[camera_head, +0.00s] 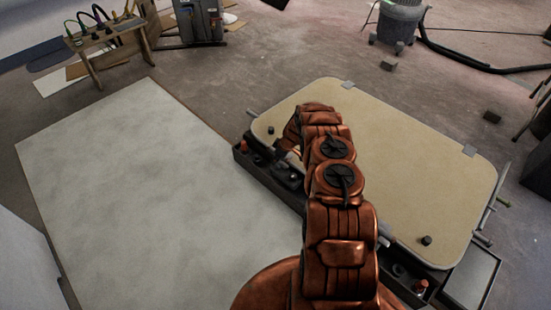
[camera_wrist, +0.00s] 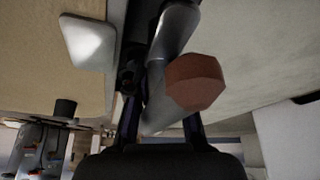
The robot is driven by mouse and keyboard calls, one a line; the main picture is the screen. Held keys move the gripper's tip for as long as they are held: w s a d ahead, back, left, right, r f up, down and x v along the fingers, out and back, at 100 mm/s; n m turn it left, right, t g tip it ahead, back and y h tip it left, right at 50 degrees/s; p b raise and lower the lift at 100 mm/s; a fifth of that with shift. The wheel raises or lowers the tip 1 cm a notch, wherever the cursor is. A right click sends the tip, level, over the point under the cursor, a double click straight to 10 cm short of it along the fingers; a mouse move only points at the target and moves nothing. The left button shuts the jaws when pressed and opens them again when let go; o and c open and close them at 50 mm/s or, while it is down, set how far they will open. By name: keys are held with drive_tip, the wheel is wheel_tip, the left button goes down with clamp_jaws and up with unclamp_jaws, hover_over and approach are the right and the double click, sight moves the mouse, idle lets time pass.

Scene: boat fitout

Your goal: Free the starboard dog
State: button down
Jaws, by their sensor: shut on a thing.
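A beige hatch lid (camera_head: 405,150) with rounded corners lies over a dark frame (camera_head: 265,180). My gripper (camera_wrist: 160,125) is shut on a grey metal lever (camera_wrist: 172,35), which runs between the fingers in the wrist view. A red-brown faceted knob (camera_wrist: 195,82) shows beside the lever. In the head view my copper arm reaches to the lid's left edge and hides most of the gripper and the grip. One orange-red knob (camera_head: 243,146) sits at the frame's left end and another (camera_head: 420,287) at its near right end. I cannot tell which dog is starboard.
A large pale panel (camera_head: 140,180) fills the left floor. A wooden bench with cables (camera_head: 107,38) and a grey case (camera_head: 199,22) stand behind it. A grey bucket-like machine (camera_head: 397,25) with a black hose stands at the back right. Small dark blocks lie on the floor.

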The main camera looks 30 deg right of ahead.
drive_tip(key=shift+s, duration=0.1)
idle(0.5)
drive_tip(key=c, duration=1)
unclamp_jaws()
drive_tip(key=shift+c, duration=0.2)
drive_tip(key=shift+r, duration=0.1)
drive_tip(key=v, duration=1)
drive_tip(key=shift+v, duration=0.85)
